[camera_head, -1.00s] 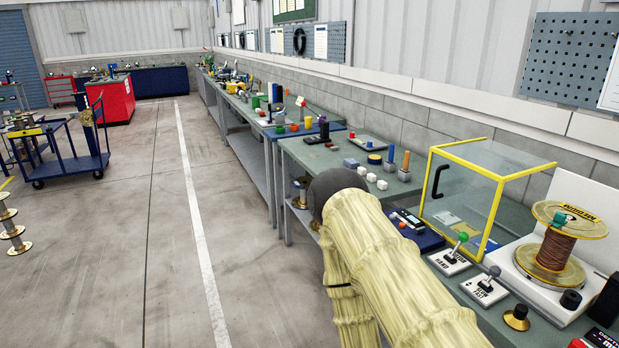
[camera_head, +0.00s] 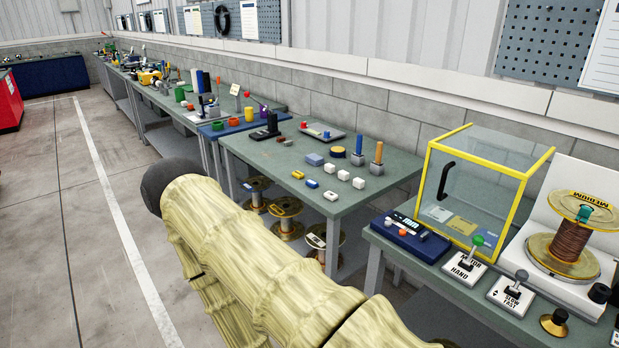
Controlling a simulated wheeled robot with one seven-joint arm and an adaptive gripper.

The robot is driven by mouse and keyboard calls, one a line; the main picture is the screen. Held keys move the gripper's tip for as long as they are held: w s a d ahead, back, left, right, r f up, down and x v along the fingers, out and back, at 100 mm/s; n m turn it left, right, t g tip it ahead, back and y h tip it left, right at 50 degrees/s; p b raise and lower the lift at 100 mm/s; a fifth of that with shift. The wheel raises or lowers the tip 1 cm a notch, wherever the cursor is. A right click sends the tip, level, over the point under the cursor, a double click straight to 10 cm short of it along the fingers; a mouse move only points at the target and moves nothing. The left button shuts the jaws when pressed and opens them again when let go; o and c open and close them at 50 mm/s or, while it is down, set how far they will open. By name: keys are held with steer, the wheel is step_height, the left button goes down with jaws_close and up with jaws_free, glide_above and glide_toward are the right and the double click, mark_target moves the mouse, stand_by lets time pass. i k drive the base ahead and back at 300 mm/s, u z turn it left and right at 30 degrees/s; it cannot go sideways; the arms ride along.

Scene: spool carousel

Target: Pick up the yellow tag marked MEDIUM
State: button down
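A yellow tag marked MEDIUM (camera_head: 590,197) shows at the right edge, at the top of a spool (camera_head: 571,240) wound with brown wire. The spool has amber flanges and stands on a white machine (camera_head: 597,290) on the near bench; a small teal piece (camera_head: 584,213) sits at its top, just below the tag. Whether the tag rests on the flange or stands behind it I cannot tell. My arm, in a pale yellow sleeve with a dark rounded end, crosses the lower left and middle, well left of the tag. My gripper is not in view.
A clear case with a yellow frame (camera_head: 519,175) stands left of the spool, with flat cards inside, one yellow (camera_head: 462,225). Lever switches (camera_head: 470,262) and a blue device (camera_head: 410,232) line the bench front. Another bench (camera_head: 260,152) holds small blocks. Open floor (camera_head: 60,260) lies left.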

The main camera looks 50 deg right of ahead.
mark_target(297, 174)
steer(key=z, duration=0.8)
steer(key=i, duration=0.95)
steer(key=z, duration=0.95)
